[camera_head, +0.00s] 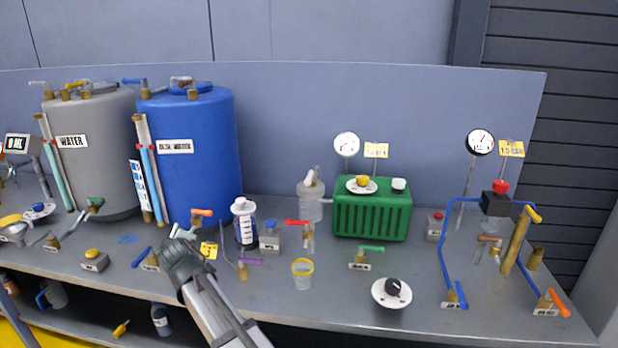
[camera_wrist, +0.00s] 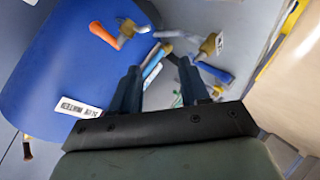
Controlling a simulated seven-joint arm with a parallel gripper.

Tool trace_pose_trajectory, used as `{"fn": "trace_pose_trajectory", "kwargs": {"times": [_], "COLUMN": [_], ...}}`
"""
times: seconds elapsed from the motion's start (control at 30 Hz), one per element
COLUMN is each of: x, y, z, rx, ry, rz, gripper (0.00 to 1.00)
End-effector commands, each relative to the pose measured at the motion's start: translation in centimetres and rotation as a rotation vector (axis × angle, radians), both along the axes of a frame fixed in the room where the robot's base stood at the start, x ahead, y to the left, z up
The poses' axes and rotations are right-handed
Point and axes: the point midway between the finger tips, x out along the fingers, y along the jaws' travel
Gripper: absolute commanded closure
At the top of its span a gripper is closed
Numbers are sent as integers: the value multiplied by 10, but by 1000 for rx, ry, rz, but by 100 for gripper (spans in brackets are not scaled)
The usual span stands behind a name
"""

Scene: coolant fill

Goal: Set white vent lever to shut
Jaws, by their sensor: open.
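A white lever (camera_head: 312,174) stands tilted upward on top of a clear jar left of the green box. Another pale lever (camera_head: 38,83) sits on top of the grey tank. I cannot tell from labels which one is the vent lever. My gripper (camera_head: 182,236) is low over the bench in front of the blue tank, well left of the jar and apart from both pale levers. In the wrist view my gripper (camera_wrist: 160,88) has its two dark fingers spread apart, with nothing clearly held between them. The jar's white lever is not identifiable there.
The blue tank (camera_head: 195,150) is behind my gripper.

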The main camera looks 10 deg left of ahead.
Motion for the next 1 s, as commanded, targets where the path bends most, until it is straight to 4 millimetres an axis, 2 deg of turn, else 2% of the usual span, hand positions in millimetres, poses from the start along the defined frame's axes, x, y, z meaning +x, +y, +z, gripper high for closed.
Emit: {"fn": "trace_pose_trajectory", "kwargs": {"times": [0.03, 0.3, 0.6, 0.7, 0.8, 1.0], "x": [10, 54, 73, 75, 75, 78], "y": [-28, -143, -262, -291, -310, -325], "z": [9, 55, 106, 119, 129, 138], "rx": [41, 307, 642, 734, 801, 859], "ry": [-6, -56, -165, -197, -223, -244], "rz": [-68, -389, -638, -683, -711, -730], "gripper": [55, 55, 55, 55, 55, 55]}}
